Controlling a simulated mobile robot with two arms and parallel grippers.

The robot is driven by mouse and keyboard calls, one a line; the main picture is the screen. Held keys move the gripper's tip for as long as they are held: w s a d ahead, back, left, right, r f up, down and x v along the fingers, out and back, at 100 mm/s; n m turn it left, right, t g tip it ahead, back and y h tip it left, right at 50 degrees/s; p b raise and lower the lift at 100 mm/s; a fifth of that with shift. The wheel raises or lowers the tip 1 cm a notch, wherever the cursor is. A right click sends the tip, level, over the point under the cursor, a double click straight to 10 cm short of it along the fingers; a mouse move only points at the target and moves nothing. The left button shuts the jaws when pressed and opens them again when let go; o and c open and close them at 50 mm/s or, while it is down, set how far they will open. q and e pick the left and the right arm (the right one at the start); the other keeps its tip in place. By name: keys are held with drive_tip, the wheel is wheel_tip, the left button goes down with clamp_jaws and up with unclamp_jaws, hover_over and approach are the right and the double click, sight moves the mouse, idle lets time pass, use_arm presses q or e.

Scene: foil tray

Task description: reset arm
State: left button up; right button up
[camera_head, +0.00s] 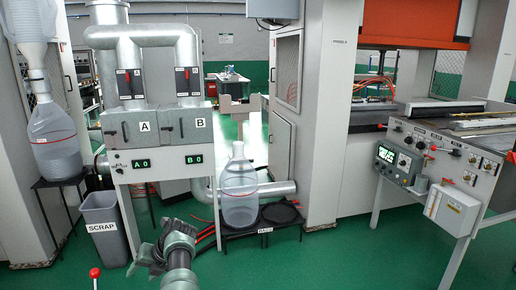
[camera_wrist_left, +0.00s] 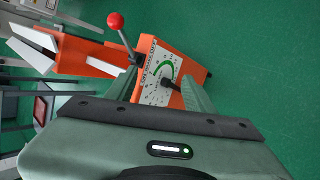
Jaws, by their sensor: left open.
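My left gripper (camera_head: 160,246) is at the lower middle of the head view, above the green floor. It is open, and no object shows in its grasp. In the left wrist view, its two fingers (camera_wrist_left: 160,88) stand apart at the far side of the grey-green gripper body. An orange unit with a dial face (camera_wrist_left: 158,62) and a red-knobbed lever (camera_wrist_left: 115,20) shows beyond and between the fingers. I cannot tell the distance to it, and no contact is visible. My right gripper is in neither view.
A scrap bin (camera_head: 101,228) stands left of the gripper. A clear bottle (camera_head: 239,190) stands on a low black stand (camera_head: 281,221) to its right. The A/B cabinet (camera_head: 157,160) is behind. A control panel (camera_head: 440,160) is at the right. Green floor (camera_head: 330,255) is open at lower middle-right.

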use_arm(q)
drive_tip(key=s+a+f+m+t+y, duration=0.1)
drive_tip(key=a+f+m+t+y, duration=0.55)
drive_tip(key=m, duration=0.45)
drive_tip(key=s+d+f+m+t+h, duration=0.1)
drive_tip(key=s+d+f+m+h, duration=0.3)
drive_tip(key=f+m, duration=0.3)
drive_tip(key=s+d+f+m+t+h, duration=0.1)
drive_tip(key=s+d+f+m+h, duration=0.3)
drive_tip(key=f, duration=0.5)
drive_tip(key=s+d+f+m+t+h, duration=0.1)
drive_tip(key=s+d+f+m+h, duration=0.3)
drive_tip(key=f+m, duration=0.35)
drive_tip(key=s+d+f+m+g+h, duration=0.1)
drive_tip(key=s+d+f+m+g, duration=0.15)
drive_tip(key=s+f, duration=0.65)
drive_tip(key=s+d+f+m+g+h, duration=0.15)
drive_tip(key=s+f+m, duration=0.3)
drive_tip(key=s, duration=0.85)
drive_tip(key=s+f+m+g, duration=0.2)
drive_tip(key=s+f+g, duration=0.1)
drive_tip(key=s, duration=0.9)
drive_tip(key=s+d+f+m+g, duration=0.1)
drive_tip(key=s+f+m+g, duration=0.1)
drive_tip(key=s, duration=1.1)
drive_tip(key=shift+f+m+g, duration=0.4)
drive_tip(key=shift+m+g, duration=0.15)
drive_tip(key=shift+m, duration=0.2)
